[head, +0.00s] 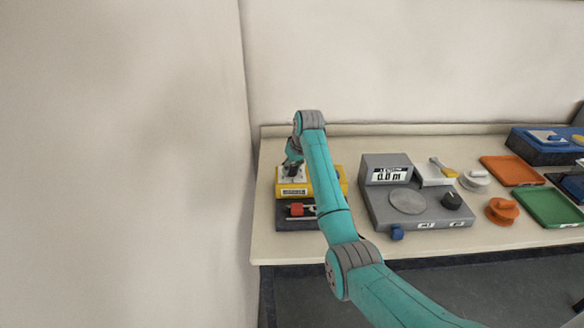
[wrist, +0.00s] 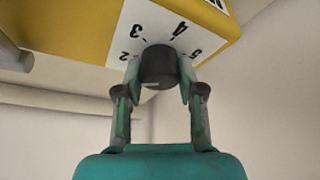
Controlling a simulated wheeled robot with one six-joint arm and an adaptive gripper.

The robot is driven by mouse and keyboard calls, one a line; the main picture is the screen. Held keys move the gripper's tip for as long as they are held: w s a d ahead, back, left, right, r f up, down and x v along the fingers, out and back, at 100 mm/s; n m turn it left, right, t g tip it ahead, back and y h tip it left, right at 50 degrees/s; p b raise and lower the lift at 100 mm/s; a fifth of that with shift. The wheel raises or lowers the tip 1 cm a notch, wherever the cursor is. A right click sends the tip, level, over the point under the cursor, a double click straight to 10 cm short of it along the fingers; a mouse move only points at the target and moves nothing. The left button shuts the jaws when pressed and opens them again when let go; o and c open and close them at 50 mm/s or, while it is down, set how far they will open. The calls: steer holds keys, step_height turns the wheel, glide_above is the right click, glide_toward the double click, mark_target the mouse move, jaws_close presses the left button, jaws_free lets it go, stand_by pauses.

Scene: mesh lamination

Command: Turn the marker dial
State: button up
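The marker dial (wrist: 159,66) is a dark round knob on a white plate printed with numbers 2, 3, 4 and 5, on the yellow box (wrist: 60,28). In the head view the yellow box (head: 322,190) stands at the left end of the bench, and my arm partly covers it. My gripper (wrist: 160,78) has one finger on each side of the knob, both fingertips appearing to touch it. In the head view my gripper (head: 291,168) is small and comes down over the box's white top.
A dark block with a red part (head: 296,210) sits in front of the yellow box. To the right are a grey scale (head: 432,208), an orange knob-shaped piece (head: 502,211), an orange tray (head: 512,171) and a green tray (head: 549,207). A wall stands close on the left.

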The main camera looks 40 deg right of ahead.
steer(key=shift+m, duration=0.4)
steer(key=m+h, duration=0.1)
steer(key=m, duration=0.1)
steer(key=m+h, duration=0.1)
steer(key=m, duration=0.1)
steer(key=shift+m+g, duration=0.3)
steer(key=m+g, duration=0.1)
steer(key=m, duration=0.2)
steer(key=m+g+h, duration=0.1)
steer(key=m, duration=0.2)
steer(key=shift+h, duration=0.3)
steer(key=m+g, duration=0.1)
steer(key=m, duration=0.2)
steer(key=m+g, duration=0.1)
steer(key=m, duration=0.1)
steer(key=shift+m+h, duration=0.3)
steer(key=shift+m, duration=0.1)
steer(key=m+g, duration=0.1)
steer(key=m, duration=0.3)
steer(key=shift+g, duration=0.3)
steer(key=shift+m+g+y, duration=0.3)
steer(key=shift+m+y, duration=0.1)
steer(key=shift+m, duration=1)
steer(key=o, duration=1.1)
steer(key=shift+o, duration=0.2)
